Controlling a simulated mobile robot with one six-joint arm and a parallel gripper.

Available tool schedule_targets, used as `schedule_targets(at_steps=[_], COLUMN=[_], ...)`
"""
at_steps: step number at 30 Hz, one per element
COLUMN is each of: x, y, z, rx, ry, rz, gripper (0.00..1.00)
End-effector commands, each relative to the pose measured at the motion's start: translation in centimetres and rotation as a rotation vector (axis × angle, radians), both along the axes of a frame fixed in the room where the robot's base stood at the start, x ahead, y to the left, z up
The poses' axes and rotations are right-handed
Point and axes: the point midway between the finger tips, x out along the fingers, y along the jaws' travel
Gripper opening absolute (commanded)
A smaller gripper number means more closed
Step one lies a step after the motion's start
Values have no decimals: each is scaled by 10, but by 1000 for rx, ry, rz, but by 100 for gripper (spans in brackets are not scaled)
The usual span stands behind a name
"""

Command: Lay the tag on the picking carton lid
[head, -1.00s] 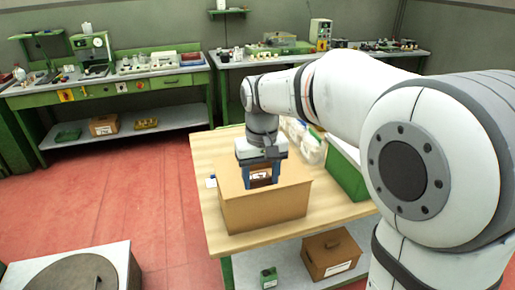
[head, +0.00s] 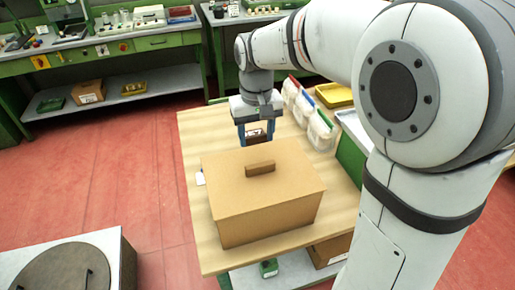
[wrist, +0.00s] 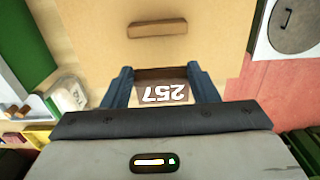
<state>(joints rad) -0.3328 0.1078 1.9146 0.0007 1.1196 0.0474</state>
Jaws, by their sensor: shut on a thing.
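My gripper (head: 256,136) is shut on the tag, a small dark brown plate with white digits 257. The tag (wrist: 162,94) shows between the two blue fingers in the wrist view, its digits upside down. In the head view the tag (head: 257,135) hangs between the fingers, partly hidden. The picking carton is a closed brown box on the wooden table. Its lid (head: 240,190) has a raised bar handle (head: 260,168) and is otherwise bare. My gripper is at the lid's far edge in the head view. In the wrist view the lid (wrist: 200,55) lies beyond the fingertips.
A small white card (head: 200,178) lies left of the carton. The table's (head: 200,225) left strip is mostly free.

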Motion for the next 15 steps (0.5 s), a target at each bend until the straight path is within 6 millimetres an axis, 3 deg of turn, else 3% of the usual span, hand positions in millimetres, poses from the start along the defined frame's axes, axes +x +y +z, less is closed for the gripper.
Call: schedule_targets(at_steps=[3, 15], x=[0, 0], y=[-1, -1], z=[-20, -66], rx=[-1, -1], ry=[3, 3], rz=[-2, -4], gripper=[32, 32])
